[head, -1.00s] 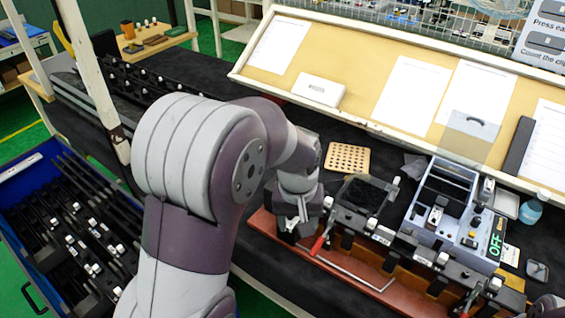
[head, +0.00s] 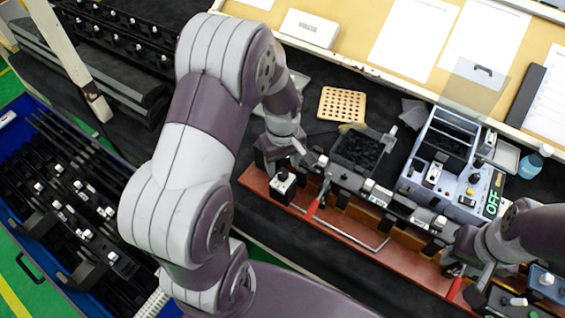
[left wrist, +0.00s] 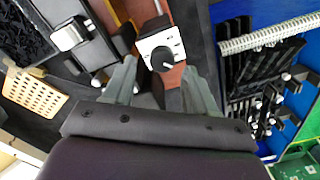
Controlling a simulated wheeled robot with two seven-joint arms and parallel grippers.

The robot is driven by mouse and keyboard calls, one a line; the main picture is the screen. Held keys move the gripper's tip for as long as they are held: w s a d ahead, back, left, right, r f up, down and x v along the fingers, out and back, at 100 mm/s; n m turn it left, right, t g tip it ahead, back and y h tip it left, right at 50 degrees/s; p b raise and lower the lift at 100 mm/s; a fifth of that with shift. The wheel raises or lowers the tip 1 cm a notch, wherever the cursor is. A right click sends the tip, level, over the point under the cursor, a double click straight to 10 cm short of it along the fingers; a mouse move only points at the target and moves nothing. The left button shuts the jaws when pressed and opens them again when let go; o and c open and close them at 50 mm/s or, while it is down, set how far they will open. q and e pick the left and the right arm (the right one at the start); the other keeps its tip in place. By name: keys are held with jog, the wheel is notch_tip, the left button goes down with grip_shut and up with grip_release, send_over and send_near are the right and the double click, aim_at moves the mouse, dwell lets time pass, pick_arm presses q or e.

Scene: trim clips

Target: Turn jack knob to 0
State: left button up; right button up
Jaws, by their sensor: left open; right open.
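The jack (head: 283,183) is a small box with a white face at the left end of the red-brown bench fixture. In the left wrist view its white face (left wrist: 176,42) carries a round black knob (left wrist: 162,60) with a white pointer mark. The mark points to the lower right in that view; the scale labels are too small to read. My left gripper (head: 279,164) is open above the jack, its two fingers on either side of the knob, apart from it as far as I can tell. My right gripper (head: 462,268) is open at the lower right, partly hidden by its own arm.
A red-handled clamp (head: 314,207) stands just right of the jack. A black tray (head: 360,150) and a grey device marked OFF (head: 437,170) sit further right. A perforated wooden block (head: 342,104) lies behind. A blue bin (head: 75,215) with black strips is at left.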

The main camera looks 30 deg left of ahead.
pick_arm(q)
jog(key=shift+s+d+f, duration=0.15)
jog(key=shift+s+f, duration=0.05)
jog(key=shift+f, duration=0.2)
jog(key=shift+s+d+f, duration=0.15)
jog(key=shift+s+f, duration=0.05)
jog(key=shift+f, duration=0.2)
jog(key=shift+w+a+f, duration=0.15)
jog(key=shift+w, duration=0.05)
jog(key=c, duration=1.1)
jog(key=shift+o, duration=0.2)
pick_arm(e)
jog(key=shift+s+d+r, duration=0.1)
jog(key=shift+s+r, duration=0.1)
jog(key=shift+r, duration=0.05)
